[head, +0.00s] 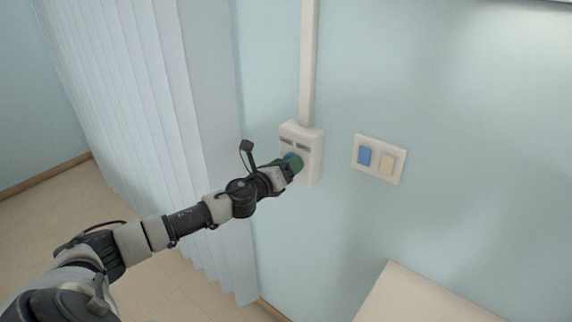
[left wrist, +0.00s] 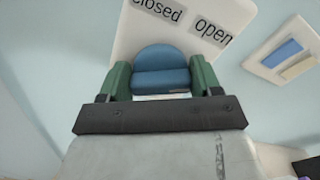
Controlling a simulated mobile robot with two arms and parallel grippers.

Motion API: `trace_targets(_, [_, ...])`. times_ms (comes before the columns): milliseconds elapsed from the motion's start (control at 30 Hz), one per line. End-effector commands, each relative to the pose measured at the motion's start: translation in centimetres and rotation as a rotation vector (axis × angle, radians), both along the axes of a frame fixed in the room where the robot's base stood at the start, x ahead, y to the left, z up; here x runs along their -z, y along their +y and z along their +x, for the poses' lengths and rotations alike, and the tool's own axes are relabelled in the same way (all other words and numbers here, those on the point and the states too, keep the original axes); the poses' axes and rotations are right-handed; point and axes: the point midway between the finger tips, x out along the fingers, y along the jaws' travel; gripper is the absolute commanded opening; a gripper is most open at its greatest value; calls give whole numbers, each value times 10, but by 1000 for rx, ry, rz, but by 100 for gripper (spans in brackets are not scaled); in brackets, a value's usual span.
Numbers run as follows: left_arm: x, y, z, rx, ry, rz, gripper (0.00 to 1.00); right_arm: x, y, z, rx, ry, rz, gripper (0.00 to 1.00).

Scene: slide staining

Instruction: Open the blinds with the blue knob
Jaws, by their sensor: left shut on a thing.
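The blue knob (left wrist: 161,70) sits on a white wall box (head: 313,149) with two grey labels. In the left wrist view the labels read "closed" (left wrist: 158,10) on the left and "open" (left wrist: 214,33) on the right. My left gripper (head: 294,163) is at the box, its green fingers on both sides of the knob and shut on it; it also shows in the left wrist view (left wrist: 161,82). In the head view the fingers hide most of the knob. The white vertical blinds (head: 135,100) hang at the left with their slats spread across. My right gripper is not in view.
A white plate with a blue switch (head: 364,156) and a cream switch (head: 387,161) is on the wall right of the box. A pale conduit (head: 308,60) runs up from the box. A cream surface edge (head: 420,295) shows at the bottom right.

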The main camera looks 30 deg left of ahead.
Motion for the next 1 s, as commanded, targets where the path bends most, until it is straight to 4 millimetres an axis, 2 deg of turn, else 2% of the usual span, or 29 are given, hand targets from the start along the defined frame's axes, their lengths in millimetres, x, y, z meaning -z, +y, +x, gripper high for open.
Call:
trace_targets(500, [1,0,0,0,1,22,40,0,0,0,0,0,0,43])
trace_targets(533, [1,0,0,0,1,22,69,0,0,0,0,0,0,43])
trace_targets(667, [1,0,0,0,1,20,88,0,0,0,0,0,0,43])
trace_targets(1000, [1,1,-3,0,0,18,89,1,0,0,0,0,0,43])
